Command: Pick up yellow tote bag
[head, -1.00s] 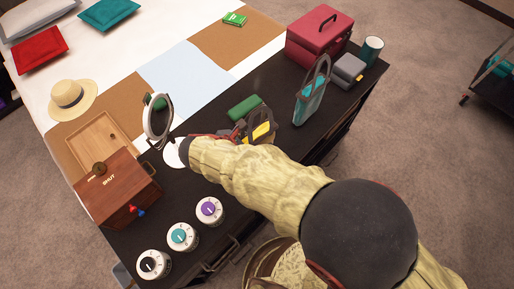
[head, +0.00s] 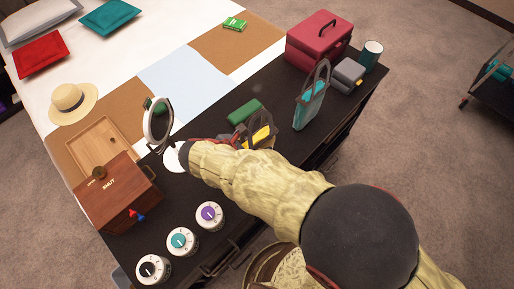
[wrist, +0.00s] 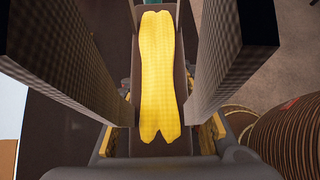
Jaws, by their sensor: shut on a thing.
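The yellow tote bag (head: 262,134) stands on the dark minibar top in the head view, partly hidden behind my gripper and arm. It has dark sides and a yellow inside. In the wrist view, the yellow part of the bag (wrist: 158,75) lies lengthwise between my gripper's two dark fingers. My gripper (head: 240,136) is shut on the bag. Its fingertips are mostly hidden in the head view. I cannot tell whether the bag's base touches the top.
A teal tote bag (head: 309,104) stands just right of the yellow one. A green object (head: 245,111) lies behind it. A round mirror (head: 158,120) stands to the left. Three dials (head: 181,241) and a wooden box (head: 115,193) are nearer. A red case (head: 318,43) stands at the far right.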

